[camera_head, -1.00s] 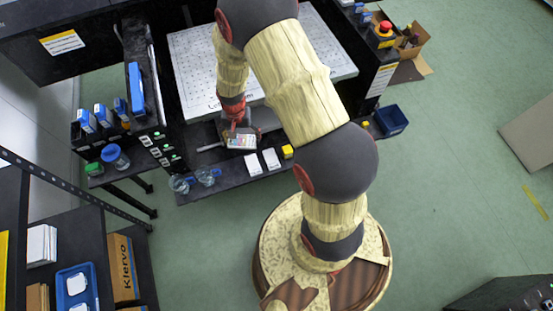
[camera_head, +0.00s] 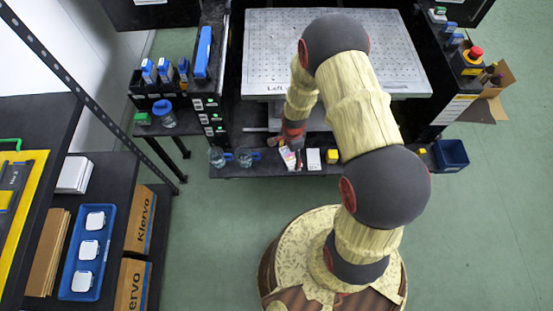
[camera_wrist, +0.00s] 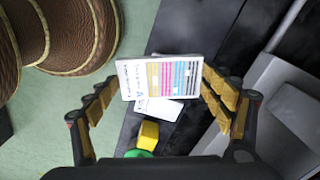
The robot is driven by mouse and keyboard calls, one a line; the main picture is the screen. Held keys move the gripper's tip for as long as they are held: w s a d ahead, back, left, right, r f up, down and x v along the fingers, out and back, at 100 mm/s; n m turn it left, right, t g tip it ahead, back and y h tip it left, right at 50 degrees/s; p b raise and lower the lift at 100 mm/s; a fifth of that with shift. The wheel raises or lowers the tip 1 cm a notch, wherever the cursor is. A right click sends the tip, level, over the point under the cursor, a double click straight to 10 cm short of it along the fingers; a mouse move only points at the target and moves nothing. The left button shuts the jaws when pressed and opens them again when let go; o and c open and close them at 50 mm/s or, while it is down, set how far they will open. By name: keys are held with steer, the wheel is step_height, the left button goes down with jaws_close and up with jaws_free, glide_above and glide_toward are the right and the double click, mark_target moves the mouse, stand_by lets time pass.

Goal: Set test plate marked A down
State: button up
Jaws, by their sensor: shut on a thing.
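The test plate (camera_wrist: 160,78), a flat white card with coloured stripes and a mark that looks like an A, is held between the finger pads of my gripper (camera_wrist: 160,82). In the head view the held plate (camera_head: 290,159) hangs tilted below my gripper (camera_head: 292,136), over the front part of the black shelf (camera_head: 262,168). A white plate (camera_wrist: 158,109) lies on the shelf, partly hidden by the held one. In the head view a white plate (camera_head: 313,160) lies just right of the held plate. I cannot tell whether the held plate touches anything.
A yellow block (camera_head: 332,156) sits right of the white plate; the wrist view shows it beside a green-topped thing (camera_wrist: 138,154). Glass jugs (camera_head: 243,158) stand to the left. A perforated metal table (camera_head: 270,60) is behind. A blue bin (camera_head: 451,153) is at right.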

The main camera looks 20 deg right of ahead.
steer(key=b, duration=0.3)
glide_above(274, 161)
step_height(274, 161, down, 7)
steer(key=shift+s+f, duration=0.1)
steer(key=shift+s, duration=0.05)
steer(key=shift+f+b, duration=0.95)
steer(key=shift+f, duration=0.55)
steer(key=shift+f, duration=0.15)
steer(key=o, duration=1.2)
step_height(274, 161, up, 12)
steer(key=p, duration=0.4)
steer(key=shift+p, duration=0.3)
